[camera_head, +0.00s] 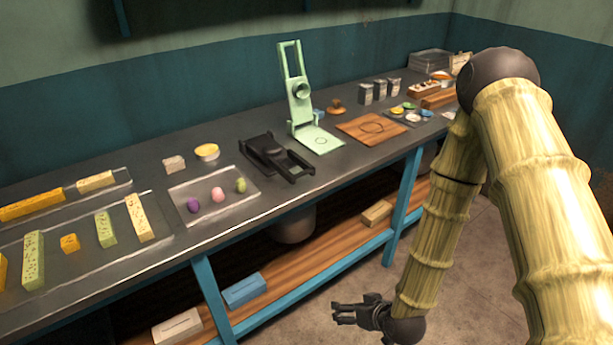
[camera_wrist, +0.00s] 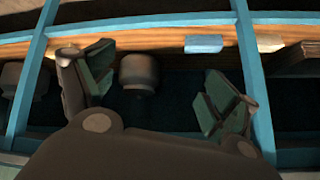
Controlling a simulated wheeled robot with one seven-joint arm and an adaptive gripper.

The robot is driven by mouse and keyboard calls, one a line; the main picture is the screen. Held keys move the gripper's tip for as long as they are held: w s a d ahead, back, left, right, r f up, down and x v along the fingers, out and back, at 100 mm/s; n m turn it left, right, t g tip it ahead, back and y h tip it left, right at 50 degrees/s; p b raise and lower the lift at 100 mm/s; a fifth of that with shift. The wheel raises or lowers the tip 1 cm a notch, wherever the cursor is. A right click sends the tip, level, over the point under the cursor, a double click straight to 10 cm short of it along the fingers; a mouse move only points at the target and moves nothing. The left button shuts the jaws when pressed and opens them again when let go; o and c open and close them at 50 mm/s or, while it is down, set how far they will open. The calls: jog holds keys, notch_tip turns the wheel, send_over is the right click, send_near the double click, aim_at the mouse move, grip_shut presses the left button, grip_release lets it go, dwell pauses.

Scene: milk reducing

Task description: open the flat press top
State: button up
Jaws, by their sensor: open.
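A black low device (camera_head: 275,158), with a raised block at its back and two arms toward the front, lies flat on the workbench (camera_head: 330,185). I cannot tell for certain which one is the flat press. My gripper (camera_head: 338,312) hangs below bench height in front of the bench, well away from both devices. In the wrist view my gripper (camera_wrist: 155,92) has its two fingers spread wide with nothing between them. Neither device shows in the wrist view.
A tray (camera_head: 240,207) with several small coloured balls and trays of yellow and green blocks stand left on the bench. A wooden board (camera_head: 372,128) and small grey containers are right. The lower shelf (camera_head: 290,283) holds a blue block (camera_head: 245,291).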

jog(key=w+a+r+n+t+y, duration=0.2)
jog(key=w+a+r+t+y, duration=0.15)
jog(key=w+r, duration=0.75)
jog(key=n+t+y+b, duration=0.1)
jog(key=n+t+y, duration=0.1)
jog(key=t+y, duration=0.15)
send_near(304, 174)
jog(key=shift+h, duration=0.3)
jog(key=p+x, duration=0.1)
jog(key=x, duration=0.9)
jog(key=shift+w+a, duration=0.2)
jog(key=shift+a, duration=0.1)
jog(key=c, duration=1.2)
jog(key=shift+r+p, duration=0.15)
jog(key=shift+p, duration=0.2)
jog(key=shift+c, duration=0.3)
